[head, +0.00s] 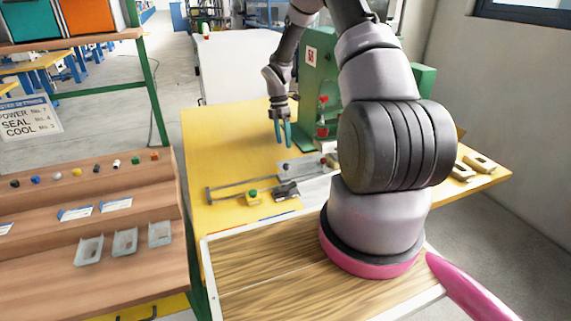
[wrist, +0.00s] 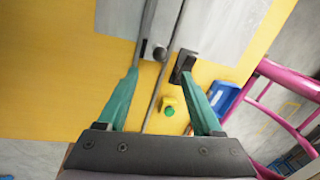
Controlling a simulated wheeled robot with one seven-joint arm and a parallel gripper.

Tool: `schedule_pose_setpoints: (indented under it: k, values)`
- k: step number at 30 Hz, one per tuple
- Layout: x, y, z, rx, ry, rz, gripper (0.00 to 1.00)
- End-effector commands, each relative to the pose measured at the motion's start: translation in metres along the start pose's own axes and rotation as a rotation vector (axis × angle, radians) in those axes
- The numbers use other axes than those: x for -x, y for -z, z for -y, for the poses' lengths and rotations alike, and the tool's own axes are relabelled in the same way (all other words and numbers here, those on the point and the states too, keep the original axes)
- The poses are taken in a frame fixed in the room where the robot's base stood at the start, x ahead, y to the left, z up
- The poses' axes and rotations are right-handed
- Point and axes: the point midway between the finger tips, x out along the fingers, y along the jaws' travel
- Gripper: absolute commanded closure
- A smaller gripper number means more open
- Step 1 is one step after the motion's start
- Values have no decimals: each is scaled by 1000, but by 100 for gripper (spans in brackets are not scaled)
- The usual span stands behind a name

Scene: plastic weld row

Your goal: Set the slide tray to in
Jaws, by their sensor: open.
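A light grey plate that looks like the slide tray (head: 298,168) lies on the yellow table beside the green press; a thin rail (head: 235,187) runs left from it. In the wrist view a grey rail with a round knob (wrist: 159,53) runs between pale plates. I cannot tell how far in the tray is. My gripper (head: 283,133) hangs above the plate, its teal fingers apart and empty. In the wrist view my gripper (wrist: 170,72) has the knob and rail below and between its fingers, with no contact visible.
The green press (head: 318,85) stands just right of my gripper. A yellow box with a green button (head: 253,197) and a dark block (head: 287,191) sit near the rail. A wooden rack (head: 90,250) stands at left. The yellow table's (head: 215,130) back left is clear.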

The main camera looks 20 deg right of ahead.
Motion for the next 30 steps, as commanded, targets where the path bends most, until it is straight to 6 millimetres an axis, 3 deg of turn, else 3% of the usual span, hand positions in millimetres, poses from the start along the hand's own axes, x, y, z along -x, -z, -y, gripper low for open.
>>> schedule_pose_setpoints:
  k: [9, 15, 28, 30]
  values:
    - [-60, 1, 1, -3, 4, -3, 33]
    - [-88, 0, 1, -5, 1, -2, 33]
    - [-97, 0, 0, -5, -1, -2, 33]
    - [-97, 0, 0, -5, -1, -2, 60]
